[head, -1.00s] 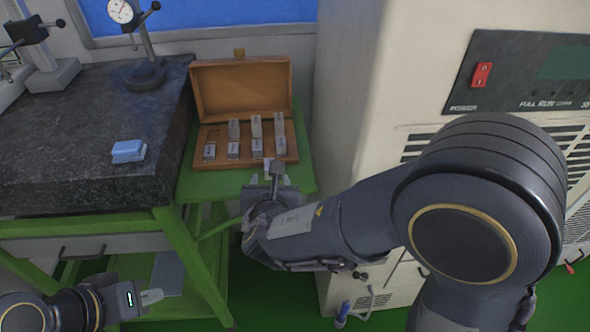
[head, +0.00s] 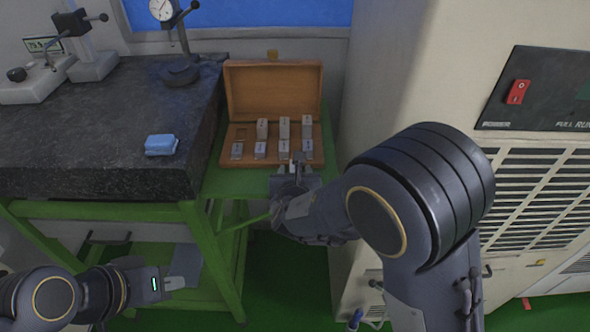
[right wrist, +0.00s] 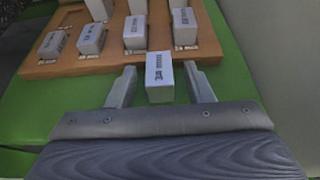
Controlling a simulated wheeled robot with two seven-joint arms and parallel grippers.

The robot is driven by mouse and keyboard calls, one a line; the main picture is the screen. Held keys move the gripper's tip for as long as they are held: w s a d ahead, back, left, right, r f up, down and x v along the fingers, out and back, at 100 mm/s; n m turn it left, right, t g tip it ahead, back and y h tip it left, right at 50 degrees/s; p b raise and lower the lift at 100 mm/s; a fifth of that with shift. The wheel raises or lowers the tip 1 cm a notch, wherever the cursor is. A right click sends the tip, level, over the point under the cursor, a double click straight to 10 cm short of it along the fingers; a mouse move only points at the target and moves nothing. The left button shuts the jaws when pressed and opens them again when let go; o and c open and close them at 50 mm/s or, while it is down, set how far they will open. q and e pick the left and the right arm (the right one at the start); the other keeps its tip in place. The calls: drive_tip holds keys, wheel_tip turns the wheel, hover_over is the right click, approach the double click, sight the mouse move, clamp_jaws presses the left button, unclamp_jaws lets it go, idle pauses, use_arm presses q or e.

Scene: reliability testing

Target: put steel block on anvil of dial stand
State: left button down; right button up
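Several small steel blocks stand in an open wooden case (head: 273,88). One steel block (right wrist: 159,77) stands apart, in front of the case's front edge in the right wrist view. My right gripper (right wrist: 161,84) is open around this block, with a gap on each side. In the head view, my right gripper (head: 297,160) is at the case's front edge, and its arm hides part of the spot. The dial stand (head: 180,72), with a round dial, is at the back of the dark granite plate. My left gripper (head: 178,283) is low at left, away from the blocks; its finger gap is unclear.
A blue object (head: 161,144) lies near the granite plate's (head: 95,125) right front. Another stand with a pale base (head: 93,66) is at far left. The case is on a green table (head: 216,187). A large beige machine (head: 385,75) bounds the right side.

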drive_tip(key=c, duration=0.9)
clamp_jaws()
drive_tip(key=shift+r, duration=0.15)
